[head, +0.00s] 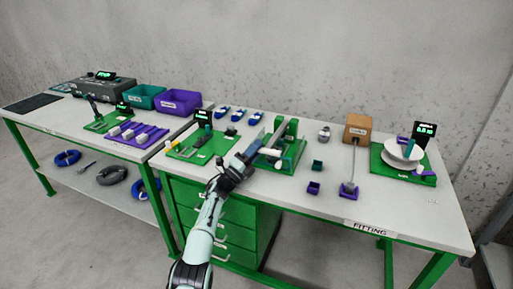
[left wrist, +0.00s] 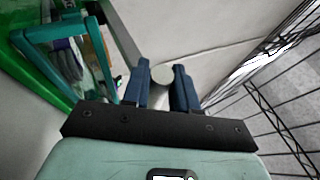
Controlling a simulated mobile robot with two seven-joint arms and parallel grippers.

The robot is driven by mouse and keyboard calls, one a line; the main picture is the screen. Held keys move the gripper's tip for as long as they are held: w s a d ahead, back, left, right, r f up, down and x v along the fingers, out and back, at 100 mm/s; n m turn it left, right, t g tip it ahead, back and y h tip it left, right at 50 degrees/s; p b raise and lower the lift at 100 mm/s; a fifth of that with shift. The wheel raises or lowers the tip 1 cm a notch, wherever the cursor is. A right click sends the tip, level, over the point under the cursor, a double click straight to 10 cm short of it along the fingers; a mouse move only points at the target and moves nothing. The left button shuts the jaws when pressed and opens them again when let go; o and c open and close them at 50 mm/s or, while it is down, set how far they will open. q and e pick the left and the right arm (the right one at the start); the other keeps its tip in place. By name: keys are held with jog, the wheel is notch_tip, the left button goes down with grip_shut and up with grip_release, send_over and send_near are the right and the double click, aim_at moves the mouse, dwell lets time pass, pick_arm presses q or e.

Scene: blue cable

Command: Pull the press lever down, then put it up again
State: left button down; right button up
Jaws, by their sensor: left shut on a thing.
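The green press (head: 290,150) stands on the fitting table, right of the middle of the head view. Its lever (left wrist: 163,75) shows in the left wrist view as a pale round end between my blue fingertips, with a pale bar beside it running up and left. In the head view a white part (head: 270,152) shows at the press's left side, close to my fingers. My left gripper (head: 257,146) reaches in over the front table edge; its fingers (left wrist: 162,84) are shut on the lever's end. I cannot tell the lever's exact angle. My right gripper is not in view.
A green board with parts (head: 200,148) lies left of the press. The front right table top (head: 410,215) is clear.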

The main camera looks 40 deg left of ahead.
pick_arm(q)
jog(key=shift+d+r+m+h, duration=0.3)
jog(key=shift+d+r+h, duration=0.2)
jog(key=shift+r, duration=0.2)
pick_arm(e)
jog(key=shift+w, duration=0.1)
pick_arm(q)
jog(key=c, duration=1.2)
grip_release()
jog(key=shift+o, duration=1.2)
jog(key=shift+s+r, duration=0.1)
jog(key=shift+d, duration=0.1)
jog(key=shift+f, duration=0.25)
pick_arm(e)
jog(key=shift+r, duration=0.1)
pick_arm(q)
jog(key=p+v, duration=1)
jog(key=v, duration=0.3)
jog(key=shift+s+a+p, duration=0.25)
jog(key=shift+a+p, duration=0.15)
jog(key=shift+a, duration=0.05)
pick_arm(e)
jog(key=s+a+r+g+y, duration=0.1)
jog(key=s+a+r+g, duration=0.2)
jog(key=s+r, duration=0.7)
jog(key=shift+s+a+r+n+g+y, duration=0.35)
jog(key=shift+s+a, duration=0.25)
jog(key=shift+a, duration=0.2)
